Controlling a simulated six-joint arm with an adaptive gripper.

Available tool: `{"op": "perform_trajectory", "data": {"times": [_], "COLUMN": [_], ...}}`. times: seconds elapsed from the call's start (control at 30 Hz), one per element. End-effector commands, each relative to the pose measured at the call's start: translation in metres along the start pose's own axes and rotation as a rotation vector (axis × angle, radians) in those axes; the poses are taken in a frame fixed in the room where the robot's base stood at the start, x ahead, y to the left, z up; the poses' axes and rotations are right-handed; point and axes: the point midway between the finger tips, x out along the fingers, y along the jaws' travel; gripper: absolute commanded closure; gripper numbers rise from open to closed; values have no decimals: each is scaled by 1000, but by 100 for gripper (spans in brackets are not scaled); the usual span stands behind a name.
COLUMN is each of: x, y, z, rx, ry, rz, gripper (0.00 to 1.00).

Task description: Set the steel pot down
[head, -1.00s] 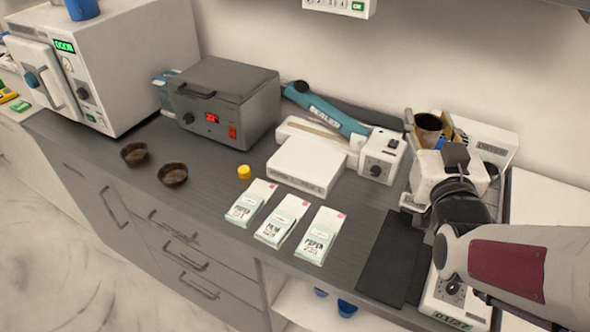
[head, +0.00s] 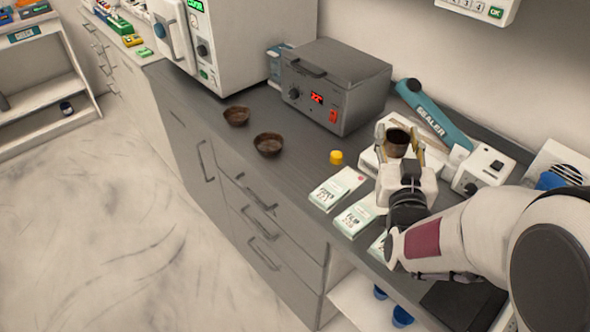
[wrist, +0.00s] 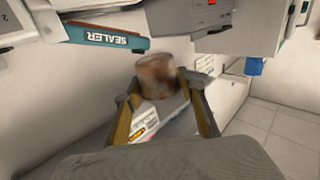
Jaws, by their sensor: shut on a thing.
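The steel pot (head: 397,141) looks like a small brown, stained cylinder with a dark open top. It is upright between the two fingers of my gripper (head: 400,148), which is shut on it. In the wrist view the pot (wrist: 155,76) shows beyond the yellowish fingers. In the head view it appears in front of the sealer, over the white flat box (head: 369,166). The pot's lower part is hidden by my gripper, so I cannot tell whether it touches anything.
Printed packets (head: 337,188) lie along the front edge. A grey heater box (head: 335,85) and blue-handled sealer (head: 436,114) stand behind. Bare counter shows around the bowls.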

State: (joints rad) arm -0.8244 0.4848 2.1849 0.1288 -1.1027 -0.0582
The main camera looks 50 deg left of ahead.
Motion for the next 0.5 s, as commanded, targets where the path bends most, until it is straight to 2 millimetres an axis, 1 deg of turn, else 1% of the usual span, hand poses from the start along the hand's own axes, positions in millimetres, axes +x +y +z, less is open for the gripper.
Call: {"op": "perform_trajectory", "data": {"times": [0.03,0.3,0.5], "x": [5,24,34], "y": [-15,-86,-140], "z": [8,40,66], "rx": [0,-1,0], "ry": [-2,-1,-2], "rz": [-17,-88,-135], "gripper": [82,82,82]}}
